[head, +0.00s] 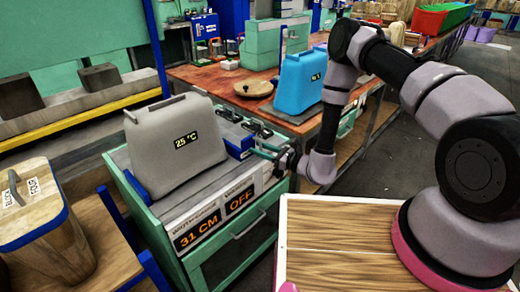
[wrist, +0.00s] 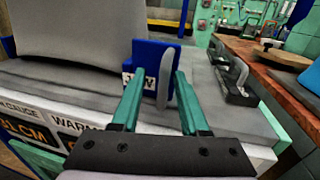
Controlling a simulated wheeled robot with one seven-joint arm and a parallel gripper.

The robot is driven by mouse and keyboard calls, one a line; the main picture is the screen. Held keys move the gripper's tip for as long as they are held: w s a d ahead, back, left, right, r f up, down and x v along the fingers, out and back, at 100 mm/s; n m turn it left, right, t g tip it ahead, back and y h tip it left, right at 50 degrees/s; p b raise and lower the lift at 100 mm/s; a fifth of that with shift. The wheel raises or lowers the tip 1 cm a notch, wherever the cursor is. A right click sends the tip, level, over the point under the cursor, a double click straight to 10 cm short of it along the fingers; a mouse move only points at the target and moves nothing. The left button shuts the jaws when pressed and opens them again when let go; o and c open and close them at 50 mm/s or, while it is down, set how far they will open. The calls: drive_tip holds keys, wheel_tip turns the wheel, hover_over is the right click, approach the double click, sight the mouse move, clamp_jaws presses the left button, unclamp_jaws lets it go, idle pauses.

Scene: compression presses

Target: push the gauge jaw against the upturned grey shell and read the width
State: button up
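The grey shell (head: 176,150) stands on the grey bench top with a handle on top and a "25 °C" display. Its lower part fills the upper left of the wrist view (wrist: 75,35). The blue gauge jaw (head: 238,147) stands just right of the shell; I cannot tell whether they touch. In the wrist view the jaw (wrist: 142,60) carries an upright grey handle (wrist: 165,78). My gripper (wrist: 160,74) is open, its teal fingers on either side of that handle; contact is unclear. The gauge readout (head: 202,232) shows 31 CM.
The warmer readout (head: 239,200) shows OFF. A dark clamp-like fitting (wrist: 232,80) sits on the bench right of the jaw. A wooden table (head: 200,73) behind holds a blue shell (head: 299,82) and a round wooden piece (head: 253,89). A wooden bin (head: 40,215) stands left.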

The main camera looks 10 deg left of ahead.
drive_tip(key=v, duration=1.1)
